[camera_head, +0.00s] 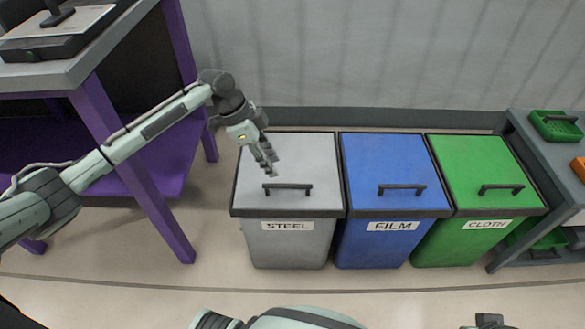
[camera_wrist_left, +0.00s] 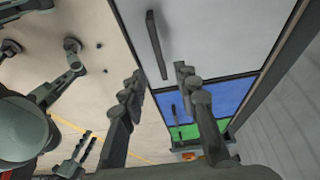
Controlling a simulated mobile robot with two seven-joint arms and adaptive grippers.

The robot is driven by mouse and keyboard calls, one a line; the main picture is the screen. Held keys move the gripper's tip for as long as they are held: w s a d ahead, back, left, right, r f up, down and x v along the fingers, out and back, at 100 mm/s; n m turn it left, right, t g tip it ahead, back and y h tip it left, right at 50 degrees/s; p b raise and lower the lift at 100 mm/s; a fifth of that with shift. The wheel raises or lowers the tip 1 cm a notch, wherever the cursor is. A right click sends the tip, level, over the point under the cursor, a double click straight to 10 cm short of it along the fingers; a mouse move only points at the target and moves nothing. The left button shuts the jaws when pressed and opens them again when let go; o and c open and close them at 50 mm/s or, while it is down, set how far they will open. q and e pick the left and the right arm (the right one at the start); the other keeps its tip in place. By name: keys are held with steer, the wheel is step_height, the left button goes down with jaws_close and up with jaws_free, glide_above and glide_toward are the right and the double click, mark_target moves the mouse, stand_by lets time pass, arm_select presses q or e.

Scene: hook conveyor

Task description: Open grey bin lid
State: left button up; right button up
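The grey bin (camera_head: 285,243), labelled STEEL, stands leftmost of three bins in the head view. Its flat grey lid (camera_head: 300,155) is closed, with a dark bar handle (camera_head: 288,187) near the front edge. My left gripper (camera_head: 270,168) is above the lid, just behind and left of the handle, and looks apart from it. In the left wrist view, its fingers (camera_wrist_left: 158,85) are spread with nothing between them, and the handle (camera_wrist_left: 157,45) lies beyond the tips. My right gripper (camera_wrist_left: 80,150) shows small in the left wrist view, its two fingers apart and empty.
A blue FILM bin (camera_head: 380,240) and a green CLOTH bin (camera_head: 450,240) stand close on the right, lids closed. A purple table (camera_head: 140,200) is at left, a grey shelf unit (camera_head: 550,160) at far right. A wall (camera_head: 380,55) runs behind; floor in front is clear.

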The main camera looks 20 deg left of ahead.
mark_target(287, 185)
arm_select(q)
steer(key=x, duration=0.6)
steer(key=shift+s+d+f+b, duration=0.1)
steer(key=shift+d+f+b, duration=0.15)
steer(key=shift+f+b, duration=0.05)
steer(key=shift+d+f, duration=0.15)
steer(key=shift+f, duration=0.25)
arm_select(e)
steer(key=shift+v, duration=1.1)
arm_select(q)
steer(key=shift+c, duration=0.2)
arm_select(e)
steer(key=shift+d, duration=0.2)
arm_select(q)
jaws_close()
arm_select(e)
steer(key=shift+s+f, duration=0.1)
steer(key=shift+f, duration=0.05)
